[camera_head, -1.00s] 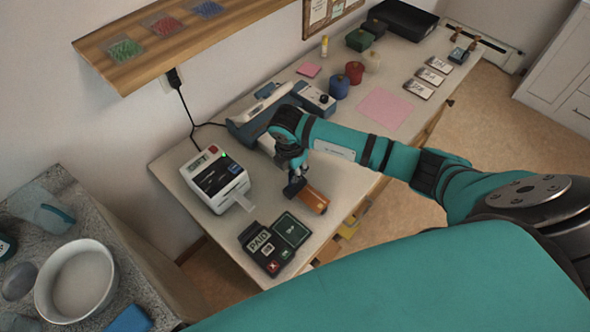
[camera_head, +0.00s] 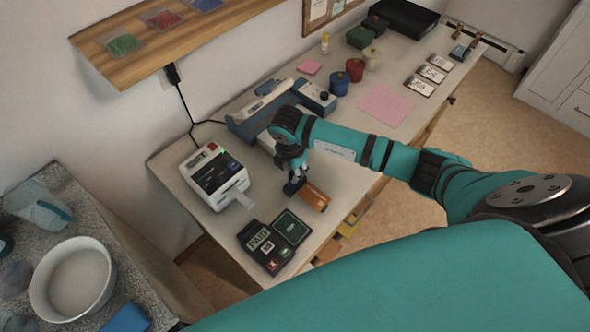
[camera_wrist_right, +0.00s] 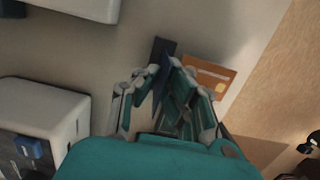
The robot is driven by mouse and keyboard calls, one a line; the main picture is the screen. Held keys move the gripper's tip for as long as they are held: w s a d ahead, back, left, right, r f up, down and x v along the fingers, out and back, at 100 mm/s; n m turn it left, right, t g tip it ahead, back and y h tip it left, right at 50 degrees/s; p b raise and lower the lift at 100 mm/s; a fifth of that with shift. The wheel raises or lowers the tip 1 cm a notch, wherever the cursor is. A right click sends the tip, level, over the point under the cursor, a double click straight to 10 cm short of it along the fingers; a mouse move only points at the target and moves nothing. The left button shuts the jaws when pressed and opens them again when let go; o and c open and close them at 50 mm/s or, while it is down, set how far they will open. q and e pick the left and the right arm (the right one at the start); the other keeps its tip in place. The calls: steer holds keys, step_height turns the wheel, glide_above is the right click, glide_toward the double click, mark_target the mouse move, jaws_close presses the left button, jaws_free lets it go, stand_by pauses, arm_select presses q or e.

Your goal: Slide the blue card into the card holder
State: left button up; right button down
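My right gripper (camera_head: 296,175) is low over the near part of the white table. In the right wrist view the fingers (camera_wrist_right: 162,72) close around a thin dark blue piece (camera_wrist_right: 162,50), which looks like the blue card on edge. It shows as a small dark patch in the head view (camera_head: 292,187). Right beside it is an orange piece (camera_head: 314,196) with a pale stripe and gold square in the wrist view (camera_wrist_right: 208,75); I cannot tell whether this is the card holder or another card, nor whether they touch. My left gripper is out of view.
A white card terminal (camera_head: 215,175) stands left of the gripper, with a dark keypad with PAID sign (camera_head: 262,243) in front. A blue-grey device (camera_head: 265,110) is behind my arm. Pots, a pink sheet (camera_head: 387,106) and white cards (camera_head: 432,74) lie farther right.

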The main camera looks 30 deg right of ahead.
steer(key=shift+f+b, duration=0.55)
steer(key=shift+f, duration=0.25)
stand_by(0.4)
steer(key=c, duration=1.4)
jaws_free()
steer(key=shift+r, duration=0.1)
steer(key=r, duration=0.4)
steer(key=a+r, duration=0.1)
steer(key=r, duration=0.6)
steer(key=shift+s+a+r, duration=0.15)
steer(key=shift+s+r, duration=0.1)
steer(key=shift+r, duration=0.15)
